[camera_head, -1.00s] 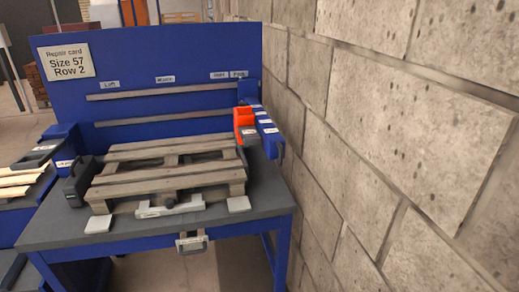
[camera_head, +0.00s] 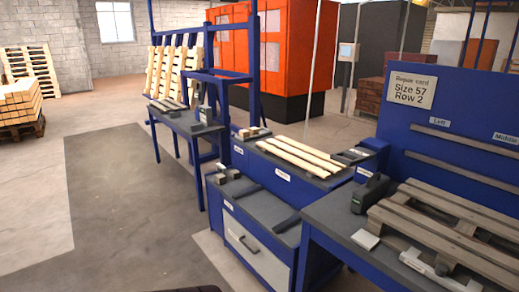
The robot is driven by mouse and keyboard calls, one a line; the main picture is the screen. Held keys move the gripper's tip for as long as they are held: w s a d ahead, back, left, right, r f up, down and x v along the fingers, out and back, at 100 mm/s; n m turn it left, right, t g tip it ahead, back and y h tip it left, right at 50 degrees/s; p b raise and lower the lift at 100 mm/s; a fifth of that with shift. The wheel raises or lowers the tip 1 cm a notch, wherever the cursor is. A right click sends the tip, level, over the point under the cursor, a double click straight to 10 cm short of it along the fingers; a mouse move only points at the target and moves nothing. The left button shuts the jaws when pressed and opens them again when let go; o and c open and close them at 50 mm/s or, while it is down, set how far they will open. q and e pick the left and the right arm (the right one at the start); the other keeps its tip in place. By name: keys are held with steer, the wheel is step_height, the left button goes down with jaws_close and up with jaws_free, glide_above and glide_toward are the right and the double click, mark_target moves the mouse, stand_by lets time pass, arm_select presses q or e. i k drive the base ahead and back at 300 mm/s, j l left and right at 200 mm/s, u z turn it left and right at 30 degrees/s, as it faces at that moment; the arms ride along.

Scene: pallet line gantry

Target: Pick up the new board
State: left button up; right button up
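Several pale new boards (camera_head: 297,157) lie side by side on top of a blue cabinet (camera_head: 262,207) in the middle of the view. They look clean and light next to the grey, worn pallet (camera_head: 445,222) on the blue workbench (camera_head: 330,222) at the right. A repair card (camera_head: 411,92) on the bench's back panel reads "Size 57 Row 2". Neither of my grippers shows in this view.
A blue rack (camera_head: 180,125) with upright pallets stands farther back. A black tool (camera_head: 370,193) sits beside the worn pallet. A large orange machine (camera_head: 290,45) is behind. Open floor (camera_head: 110,210) lies at the left.

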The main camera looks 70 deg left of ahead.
mark_target(323, 157)
steer(key=u, duration=1.8)
steer(key=i+j+z, duration=0.15)
steer(key=i+j, duration=0.6)
steer(key=i, duration=0.05)
